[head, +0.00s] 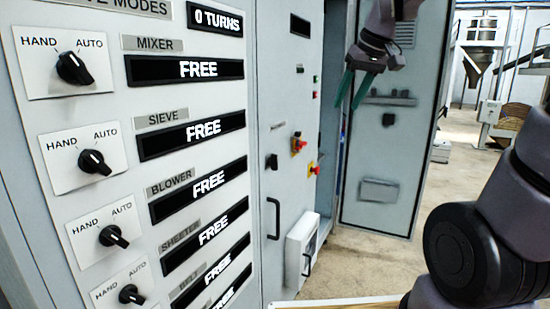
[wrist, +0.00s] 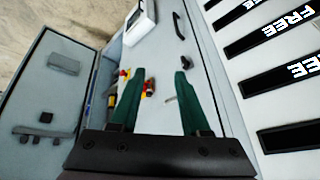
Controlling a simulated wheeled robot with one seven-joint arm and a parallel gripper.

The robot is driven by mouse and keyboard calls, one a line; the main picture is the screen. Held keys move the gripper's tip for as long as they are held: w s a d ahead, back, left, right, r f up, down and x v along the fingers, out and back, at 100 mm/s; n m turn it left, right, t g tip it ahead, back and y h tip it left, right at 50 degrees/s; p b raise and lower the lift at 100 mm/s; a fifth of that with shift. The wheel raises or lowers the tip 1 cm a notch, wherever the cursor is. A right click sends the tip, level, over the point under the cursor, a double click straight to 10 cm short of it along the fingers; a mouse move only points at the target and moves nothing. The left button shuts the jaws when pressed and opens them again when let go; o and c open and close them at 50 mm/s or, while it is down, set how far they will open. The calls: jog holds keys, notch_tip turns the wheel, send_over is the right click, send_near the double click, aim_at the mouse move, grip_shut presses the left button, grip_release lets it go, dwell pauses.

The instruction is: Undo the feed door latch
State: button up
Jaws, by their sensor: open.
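My gripper (head: 350,103) is in the upper middle of the head view, in front of the grey cabinet, with its two green fingers pointing down. In the wrist view my gripper (wrist: 160,76) has its fingers apart with nothing between them. A cabinet door (head: 285,130) carries a black bar handle (head: 273,218) and a small black knob (head: 271,161). The bar handle also shows at the top of the wrist view (wrist: 179,25). I cannot tell any part as the feed door latch in either view.
A panel with mode knobs (head: 94,162) and "FREE" displays (head: 197,69) fills the left. Red-and-yellow switches (head: 298,144) and a white box (head: 302,252) project from the cabinet. A grey door (head: 386,150) stands open behind my gripper. Floor shows at lower right.

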jog(key=w+a+f+n+g, duration=0.1)
jog(key=w+a+f+n, duration=0.15)
jog(key=w, duration=0.25)
jog(key=w+a+f+n+g, duration=0.1)
jog(key=w+a+f+n, duration=0.15)
jog(key=w+a, duration=0.2)
jog(key=n+g+y, duration=0.1)
jog(key=n+y, duration=0.1)
jog(key=n, duration=0.3)
send_near(275, 156)
jog(key=x, duration=1)
jog(key=shift+w+f, duration=0.1)
jog(key=shift+w, duration=0.3)
grip_shut()
